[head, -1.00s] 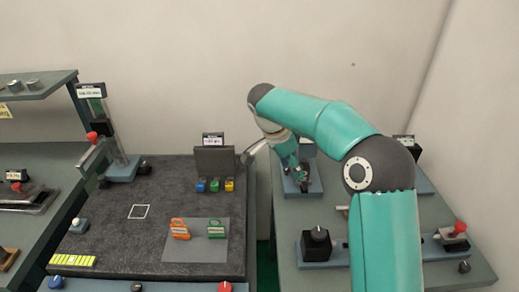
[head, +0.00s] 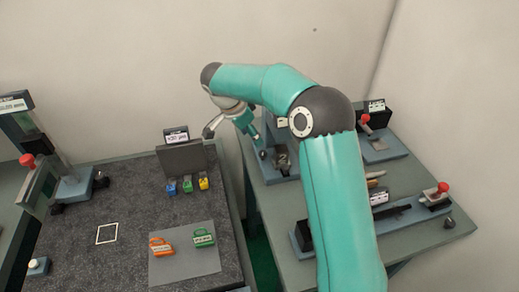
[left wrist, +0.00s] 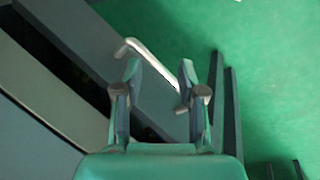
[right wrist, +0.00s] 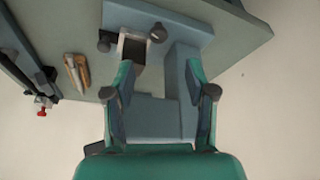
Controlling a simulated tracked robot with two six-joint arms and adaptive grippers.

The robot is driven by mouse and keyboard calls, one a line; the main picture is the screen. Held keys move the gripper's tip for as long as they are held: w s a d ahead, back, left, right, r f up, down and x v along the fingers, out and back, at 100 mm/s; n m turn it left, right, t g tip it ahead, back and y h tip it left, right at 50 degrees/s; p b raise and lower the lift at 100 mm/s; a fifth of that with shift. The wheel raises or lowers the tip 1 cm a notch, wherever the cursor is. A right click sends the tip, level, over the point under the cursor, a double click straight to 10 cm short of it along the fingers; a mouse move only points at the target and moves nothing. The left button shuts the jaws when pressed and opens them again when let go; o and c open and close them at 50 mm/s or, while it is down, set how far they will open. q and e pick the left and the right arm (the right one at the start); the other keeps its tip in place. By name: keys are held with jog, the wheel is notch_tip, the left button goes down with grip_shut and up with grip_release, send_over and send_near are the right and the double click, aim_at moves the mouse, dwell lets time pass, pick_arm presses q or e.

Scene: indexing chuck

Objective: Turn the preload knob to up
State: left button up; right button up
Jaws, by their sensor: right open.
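No label reading preload is legible, so I cannot tell which knob is the preload knob. A blue-grey fixture (head: 284,172) stands at the back left of the right table. In the right wrist view the fixture (right wrist: 182,75) shows a dark round knob (right wrist: 157,32) and a pale square part. My right gripper (head: 260,150) is open and empty beside the fixture; in its wrist view the open fingers (right wrist: 160,78) frame the fixture's body. My left gripper (left wrist: 158,78) is open, outside the head view, with a bent silver handle (left wrist: 152,62) beyond its fingers.
My right arm hides part of the right table (head: 425,245). A red-knobbed lever (head: 441,188) and another red-knobbed device (head: 366,122) stand there. The left table holds a grey mat (head: 185,262) with orange and green tags. A gap separates the tables.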

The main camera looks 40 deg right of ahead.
aim_at(262, 153)
jog(key=p+x, duration=0.2)
jog(key=x, duration=0.8)
jog(key=shift+s, duration=0.15)
